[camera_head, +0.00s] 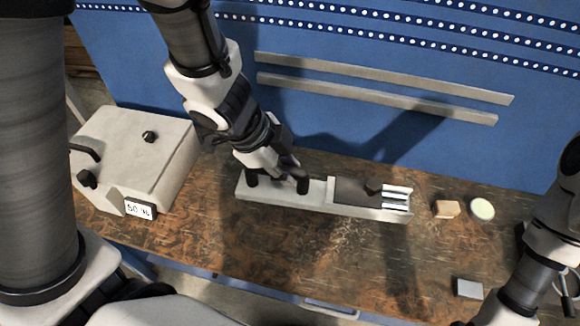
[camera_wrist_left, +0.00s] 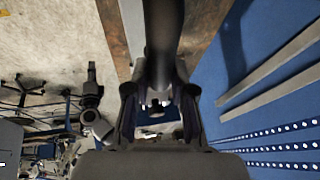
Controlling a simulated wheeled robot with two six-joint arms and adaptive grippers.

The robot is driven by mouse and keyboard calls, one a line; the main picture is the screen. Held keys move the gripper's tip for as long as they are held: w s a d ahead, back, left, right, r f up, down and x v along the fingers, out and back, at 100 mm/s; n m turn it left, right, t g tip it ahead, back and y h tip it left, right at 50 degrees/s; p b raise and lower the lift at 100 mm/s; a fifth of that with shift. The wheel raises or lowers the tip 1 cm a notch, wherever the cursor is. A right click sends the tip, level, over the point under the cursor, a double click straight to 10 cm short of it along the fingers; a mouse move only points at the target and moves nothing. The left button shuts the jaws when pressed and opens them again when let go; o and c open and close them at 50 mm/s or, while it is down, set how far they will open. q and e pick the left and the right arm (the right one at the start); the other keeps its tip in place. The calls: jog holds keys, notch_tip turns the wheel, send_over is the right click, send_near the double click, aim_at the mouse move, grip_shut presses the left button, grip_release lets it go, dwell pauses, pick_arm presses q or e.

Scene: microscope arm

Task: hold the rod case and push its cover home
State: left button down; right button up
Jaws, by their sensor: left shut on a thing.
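The rod case (camera_head: 272,195) is a long pale grey body lying along the workbench. A dark handle (camera_head: 303,185) on black posts stands on its left part. A dark cover (camera_head: 350,191) with a small black knob (camera_head: 374,188) lies on its right part. White rods (camera_head: 397,200) show at the case's right end, to the right of the cover. My left gripper (camera_head: 288,172) is shut on the handle, and its fingers hide part of the bar. In the left wrist view the dark handle bar (camera_wrist_left: 164,40) runs between the fingers. My right gripper is not visible.
A white box (camera_head: 135,150) with a display stands at the left of the bench. A tan block (camera_head: 446,209), a pale round dish (camera_head: 482,209) and a grey block (camera_head: 469,288) lie to the right. The bench in front of the case is clear. A blue panel with rails rises behind.

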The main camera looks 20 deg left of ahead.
aim_at(289, 188)
pick_arm(q)
jog(key=shift+w+f, duration=0.2)
jog(key=shift+w, duration=0.15)
jog(key=shift+w+f+b, duration=0.45)
jog(key=shift+f+b, duration=0.15)
jog(key=shift+f, duration=0.15)
jog(key=shift+s+f+b, duration=0.4)
jog(key=shift+f+b, duration=0.25)
jog(key=shift+b, duration=0.05)
jog(key=shift+f, duration=0.25)
jog(key=shift+w+f+b, duration=0.3)
jog(key=shift+f+b, duration=0.6)
jog(key=shift+f, duration=0.05)
jog(key=shift+s+f+b, duration=0.15)
jog(key=shift+f+b, duration=0.75)
jog(key=shift+f, duration=0.15)
jog(key=shift+f+b, duration=0.7)
jog(key=shift+f, duration=0.2)
jog(key=shift+w+f+b, duration=0.2)
jog(key=shift+f+b, duration=3.55)
jog(key=shift+f, duration=0.75)
jog(key=shift+w+f+b, duration=0.2)
jog(key=shift+f+b, duration=3.55)
jog(key=shift+f, duration=0.7)
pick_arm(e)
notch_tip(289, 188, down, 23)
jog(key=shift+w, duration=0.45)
